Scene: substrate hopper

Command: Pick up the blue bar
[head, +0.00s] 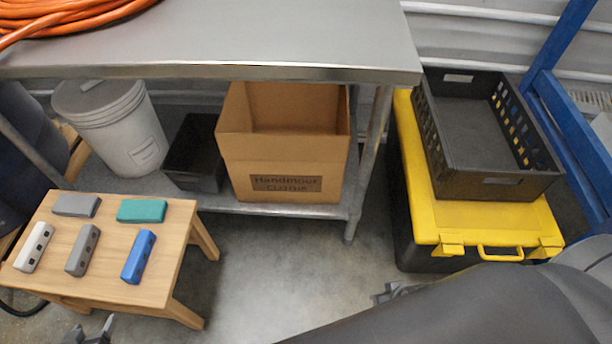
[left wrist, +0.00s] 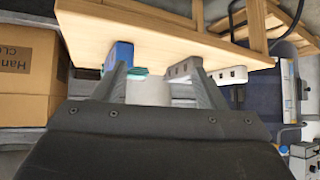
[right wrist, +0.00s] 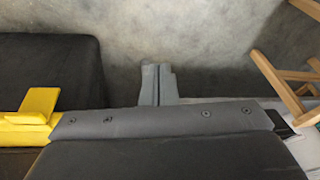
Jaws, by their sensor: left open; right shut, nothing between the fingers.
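The blue bar (head: 139,257) lies on the small wooden table, at the right of its front row, with dark holes along its side. It also shows in the left wrist view (left wrist: 123,52), partly behind one finger. My left gripper (head: 90,330) is open and empty at the bottom edge of the head view, just in front of the wooden table and apart from the bar. My right gripper (right wrist: 158,85) is shut and empty over bare floor, well away from the table.
The wooden table (head: 104,232) also holds a white bar (head: 34,248), two grey bars (head: 82,250) (head: 77,205) and a teal bar (head: 142,211). A metal workbench (head: 230,40) stands behind, with a cardboard box (head: 285,160) on its shelf. A yellow-lidded case (head: 490,220) stands right.

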